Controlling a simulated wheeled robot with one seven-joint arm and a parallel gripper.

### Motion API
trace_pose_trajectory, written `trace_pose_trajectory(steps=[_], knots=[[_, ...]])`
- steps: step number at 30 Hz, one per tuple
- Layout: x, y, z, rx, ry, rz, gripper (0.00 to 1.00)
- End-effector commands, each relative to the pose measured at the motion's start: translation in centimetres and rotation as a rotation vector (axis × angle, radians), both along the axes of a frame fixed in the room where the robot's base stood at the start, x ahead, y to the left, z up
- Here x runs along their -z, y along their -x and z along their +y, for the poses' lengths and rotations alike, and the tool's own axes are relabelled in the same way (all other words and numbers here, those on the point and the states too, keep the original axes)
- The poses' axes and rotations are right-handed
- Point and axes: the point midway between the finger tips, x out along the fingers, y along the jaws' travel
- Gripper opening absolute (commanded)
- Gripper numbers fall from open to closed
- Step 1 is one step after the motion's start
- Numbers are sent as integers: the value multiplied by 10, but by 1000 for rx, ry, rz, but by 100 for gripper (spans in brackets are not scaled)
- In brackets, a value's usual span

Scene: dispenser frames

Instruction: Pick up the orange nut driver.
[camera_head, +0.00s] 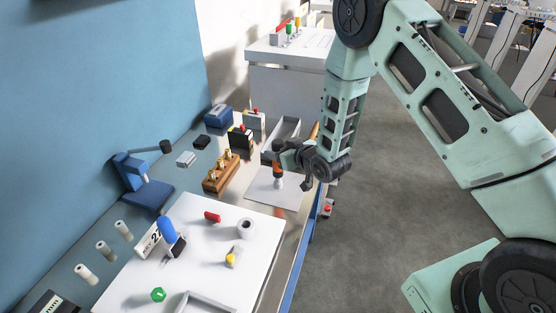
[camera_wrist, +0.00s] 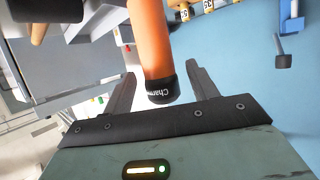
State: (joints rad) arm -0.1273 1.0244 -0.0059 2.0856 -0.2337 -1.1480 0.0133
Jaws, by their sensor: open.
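The orange nut driver (camera_head: 278,171) stands roughly upright over a pale mat on the bench, with my gripper (camera_head: 284,157) right at it. In the wrist view the nut driver (camera_wrist: 149,42) shows as a thick orange handle with a black end cap that carries white lettering. My gripper (camera_wrist: 160,72) is open, with one dark finger on each side of the handle. The cap lies between the fingers, near the palm. A gap shows on both sides, so the fingers do not appear closed on it. The driver's far end is hidden in the wrist view.
A wooden block (camera_head: 221,177) with brass pieces stands left of the gripper. A grey tray (camera_head: 286,128) lies behind it. A white board (camera_head: 205,255) with several small items is nearer. A blue stand (camera_head: 146,190) is by the wall. Open floor lies to the right.

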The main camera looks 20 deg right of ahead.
Motion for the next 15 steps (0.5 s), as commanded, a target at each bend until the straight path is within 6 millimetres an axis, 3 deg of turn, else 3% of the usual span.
trace_pose_trajectory(steps=[7, 15], knots=[[8, -25, 10, -1, 1, 0, 58], [12, -29, 11, 0, 0, 0, 58]])
